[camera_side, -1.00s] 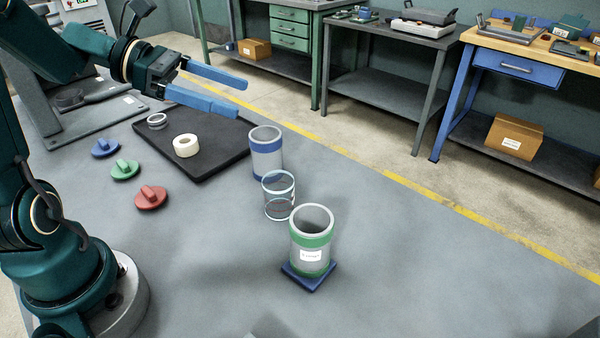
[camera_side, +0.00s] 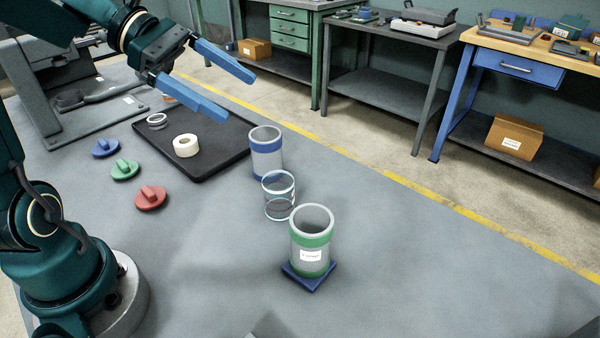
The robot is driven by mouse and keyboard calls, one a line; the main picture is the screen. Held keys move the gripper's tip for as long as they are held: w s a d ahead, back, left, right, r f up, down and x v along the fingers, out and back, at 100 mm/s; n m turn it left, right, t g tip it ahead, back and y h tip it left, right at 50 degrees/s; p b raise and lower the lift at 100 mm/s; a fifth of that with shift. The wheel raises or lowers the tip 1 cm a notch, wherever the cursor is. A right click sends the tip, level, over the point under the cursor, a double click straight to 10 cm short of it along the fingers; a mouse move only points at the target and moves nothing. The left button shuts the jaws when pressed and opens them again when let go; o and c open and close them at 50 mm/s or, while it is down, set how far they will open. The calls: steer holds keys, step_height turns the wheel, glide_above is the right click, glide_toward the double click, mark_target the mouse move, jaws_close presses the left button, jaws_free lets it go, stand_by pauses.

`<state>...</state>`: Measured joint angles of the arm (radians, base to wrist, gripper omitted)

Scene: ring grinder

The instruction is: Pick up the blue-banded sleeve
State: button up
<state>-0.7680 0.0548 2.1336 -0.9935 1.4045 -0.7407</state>
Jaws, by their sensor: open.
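The blue-banded sleeve (camera_side: 266,162) is a grey open-topped cylinder with a blue band near its top. It stands upright on the grey table, close to the right edge of the black tray. My gripper (camera_side: 240,96) has two blue fingers, spread apart with nothing between them. It is above the tray, up and to the left of the sleeve, and apart from it. The sleeve's lower front is partly hidden behind a clear glass-like cylinder.
The clear cylinder (camera_side: 278,205) and a green-banded sleeve (camera_side: 311,255) on a blue square base (camera_side: 294,283) stand in front. The black tray (camera_side: 214,166) holds a white ring (camera_side: 186,145) and metal rings (camera_side: 156,120). Blue, green and red knobbed lids lie left. The table's right side is clear.

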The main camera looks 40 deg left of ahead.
steer(key=s+f+m+g+y, duration=0.65)
steer(key=f+m, duration=0.25)
steer(key=m, duration=0.7)
steer(key=w+a+r+m+t+y, duration=0.1)
steer(key=w+a+m+y, duration=0.3)
steer(key=m, duration=0.6)
steer(key=w+a+r+m+t+y, duration=0.1)
steer(key=w+a+m+t+y, duration=0.15)
steer(key=m+y, duration=0.55)
steer(key=w+d+r+m+t, duration=0.3)
steer(key=w+r+m+t, duration=0.55)
steer(key=m, duration=0.75)
steer(key=g, duration=0.2)
glide_toward(267, 136)
steer(key=shift+t, duration=0.25)
steer(key=x, duration=0.4)
steer(key=shift+w+a+f, duration=0.15)
steer(key=shift+w+a, duration=0.05)
steer(key=shift+a, duration=0.1)
steer(key=shift+w+a+f, duration=0.2)
steer(key=shift+w+f, duration=0.1)
steer(key=shift+f, duration=0.05)
steer(key=shift+x, duration=2.15)
